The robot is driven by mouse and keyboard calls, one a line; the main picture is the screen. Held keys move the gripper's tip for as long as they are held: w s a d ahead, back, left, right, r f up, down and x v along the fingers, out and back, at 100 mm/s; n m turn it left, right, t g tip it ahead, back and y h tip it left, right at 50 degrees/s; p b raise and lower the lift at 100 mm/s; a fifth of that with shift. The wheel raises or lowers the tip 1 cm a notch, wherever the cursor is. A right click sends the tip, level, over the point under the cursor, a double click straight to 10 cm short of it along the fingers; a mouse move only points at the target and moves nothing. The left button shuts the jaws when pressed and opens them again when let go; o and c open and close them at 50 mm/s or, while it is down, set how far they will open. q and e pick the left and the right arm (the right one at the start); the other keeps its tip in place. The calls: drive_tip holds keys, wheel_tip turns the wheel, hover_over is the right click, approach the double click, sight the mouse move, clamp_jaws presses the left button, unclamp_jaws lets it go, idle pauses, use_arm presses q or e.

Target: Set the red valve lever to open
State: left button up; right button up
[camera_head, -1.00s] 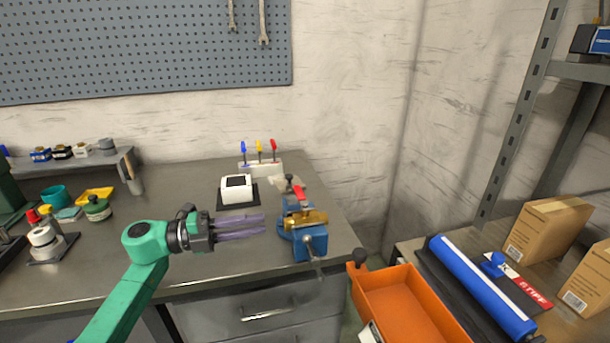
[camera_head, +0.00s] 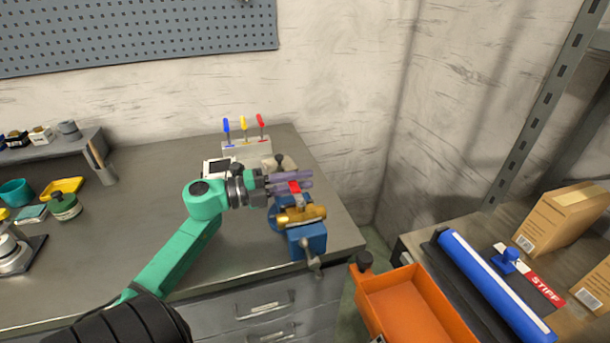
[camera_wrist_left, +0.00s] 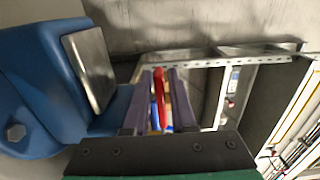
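The brass valve (camera_head: 301,215) is clamped in the blue vise (camera_head: 309,240) near the right end of the workbench. Its red lever (camera_head: 294,187) shows just behind the valve body, partly covered by my left gripper (camera_head: 309,181). The gripper reaches in from the left with its purple fingers pointing right. In the left wrist view the two fingers stand apart, with the red lever (camera_wrist_left: 158,86) between them and narrow gaps beside it. Contact with the lever cannot be told. The blue vise (camera_wrist_left: 45,75) fills the left of that view. My right gripper is not in view.
A white box-shaped device (camera_head: 218,167) and a rack of blue, yellow and red handled tools (camera_head: 246,148) stand behind the gripper. An orange bin (camera_head: 410,305) lies right of the bench. The bench's middle is clear.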

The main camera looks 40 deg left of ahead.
use_arm(q)
drive_tip(key=shift+w+d, duration=0.35)
drive_tip(key=shift+w, duration=0.2)
drive_tip(key=c, duration=0.4)
clamp_jaws()
drive_tip(key=shift+f, duration=0.1)
idle(0.5)
